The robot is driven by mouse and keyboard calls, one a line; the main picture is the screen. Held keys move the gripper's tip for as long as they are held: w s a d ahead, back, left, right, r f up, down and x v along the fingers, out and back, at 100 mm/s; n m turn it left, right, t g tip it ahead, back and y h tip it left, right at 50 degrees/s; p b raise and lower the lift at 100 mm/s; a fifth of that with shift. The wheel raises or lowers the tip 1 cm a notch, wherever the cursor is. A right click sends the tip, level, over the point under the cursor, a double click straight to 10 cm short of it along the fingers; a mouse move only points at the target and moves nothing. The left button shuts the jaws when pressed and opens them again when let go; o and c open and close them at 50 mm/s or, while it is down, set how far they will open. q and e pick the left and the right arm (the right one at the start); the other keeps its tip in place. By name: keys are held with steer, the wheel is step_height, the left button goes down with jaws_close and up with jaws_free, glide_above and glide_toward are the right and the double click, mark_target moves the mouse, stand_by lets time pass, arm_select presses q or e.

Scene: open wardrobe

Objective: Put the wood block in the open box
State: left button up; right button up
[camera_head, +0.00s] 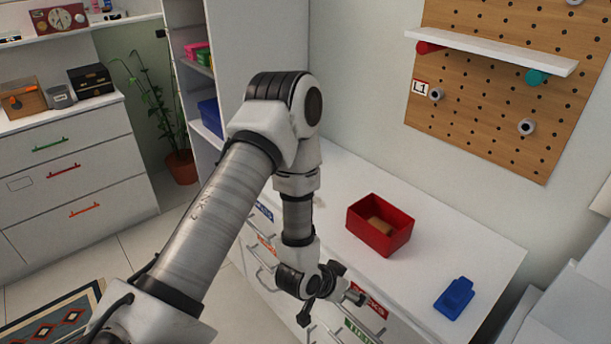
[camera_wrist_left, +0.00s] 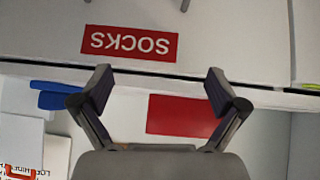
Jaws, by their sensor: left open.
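The open red box (camera_head: 372,238) stands on the white dresser top, and its red side also shows in the left wrist view (camera_wrist_left: 185,115). The tan wood block (camera_head: 379,225) lies inside the box, on its floor. My left gripper (camera_head: 331,305) is open and empty in front of the dresser's front edge, apart from the box and lower in the picture. Its two spread fingers show in the left wrist view (camera_wrist_left: 160,88), with nothing between them. My right gripper is not in view.
A blue object (camera_head: 455,298) lies on the dresser top (camera_head: 425,275) to the right of the box. Labelled drawers, one marked SOCKS (camera_wrist_left: 128,43), are on the dresser front near my gripper. A pegboard (camera_head: 490,90) with a white shelf (camera_head: 490,50) hangs behind.

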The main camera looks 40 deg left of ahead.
arm_select(q)
steer(key=s+d+f+g, duration=0.1)
steer(key=s+f+g, duration=0.2)
steer(key=s, duration=0.4)
steer(key=s+d+f+g, duration=0.1)
steer(key=s+f, duration=0.3)
steer(key=s, duration=0.4)
steer(key=s+d+f+n+g+y, duration=0.1)
steer(key=s+f+g, duration=0.2)
steer(key=s, duration=0.5)
steer(key=shift+d+f+g, duration=0.25)
steer(key=shift+f+g, duration=0.15)
steer(key=shift+g, duration=0.4)
steer(key=shift+w, duration=0.1)
